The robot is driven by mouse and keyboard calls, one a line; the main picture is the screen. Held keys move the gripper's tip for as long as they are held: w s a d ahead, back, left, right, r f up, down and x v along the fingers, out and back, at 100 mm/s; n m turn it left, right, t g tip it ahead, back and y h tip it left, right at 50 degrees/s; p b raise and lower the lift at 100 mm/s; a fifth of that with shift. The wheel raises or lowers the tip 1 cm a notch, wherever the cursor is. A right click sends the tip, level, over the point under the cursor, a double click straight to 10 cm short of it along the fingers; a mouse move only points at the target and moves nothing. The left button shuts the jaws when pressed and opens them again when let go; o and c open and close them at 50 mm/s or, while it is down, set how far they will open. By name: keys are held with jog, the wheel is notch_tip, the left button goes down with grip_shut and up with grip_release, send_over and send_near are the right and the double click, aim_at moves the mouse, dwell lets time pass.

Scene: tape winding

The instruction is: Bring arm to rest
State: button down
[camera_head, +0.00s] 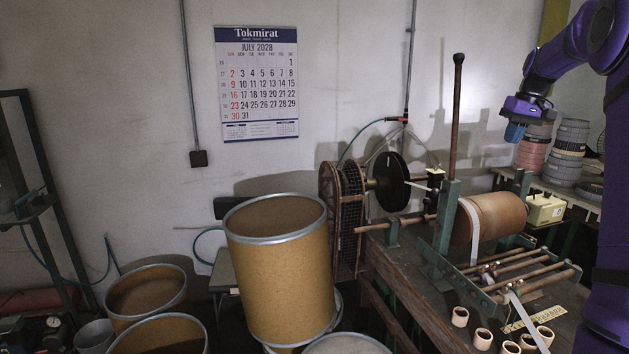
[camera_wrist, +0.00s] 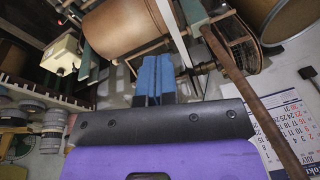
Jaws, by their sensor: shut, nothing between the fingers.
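My purple arm comes in from the upper right of the head view. My gripper (camera_head: 515,132), with blue fingers, hangs in the air above and behind the winding machine, left of the stacked tape reels. In the wrist view the blue fingers of my gripper (camera_wrist: 154,72) are together, shut and empty. They point toward the large brown roll (camera_wrist: 118,35), which also shows in the head view (camera_head: 498,217) on the machine. The gripper touches nothing that I can see.
A tall wooden lever (camera_head: 456,110) stands left of my gripper. Stacked reels (camera_head: 568,150) and a cream box (camera_head: 545,209) are on the shelf at right. Small rolls (camera_head: 483,339) lie on the bench front. Fibre drums (camera_head: 279,275) stand at left. A calendar (camera_head: 257,85) hangs on the wall.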

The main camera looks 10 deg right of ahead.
jog(key=s+a+r, duration=0.2)
jog(key=s+a, duration=0.3)
jog(key=a, duration=0.4)
jog(key=s+a+r+n+t+h, duration=0.15)
jog(key=s+a, duration=0.25)
jog(key=a, duration=0.4)
jog(key=s+a+r+m+g, duration=0.1)
jog(key=s+a+r, duration=0.3)
jog(key=a, duration=0.5)
jog(key=s+a+f, duration=0.3)
jog(key=s+a, duration=0.1)
jog(key=s, duration=0.3)
jog(key=s+a+f+n+t, duration=0.1)
jog(key=s+a+f, duration=0.3)
jog(key=s, duration=0.3)
jog(key=s+a+f+t, duration=0.1)
jog(key=s+a+f, duration=0.2)
jog(key=s, duration=0.5)
jog(key=shift+a+f, duration=0.4)
jog(key=shift+f, duration=0.1)
jog(key=shift+w+r+n+t+y, duration=0.1)
jog(key=shift+n+t+y, duration=0.15)
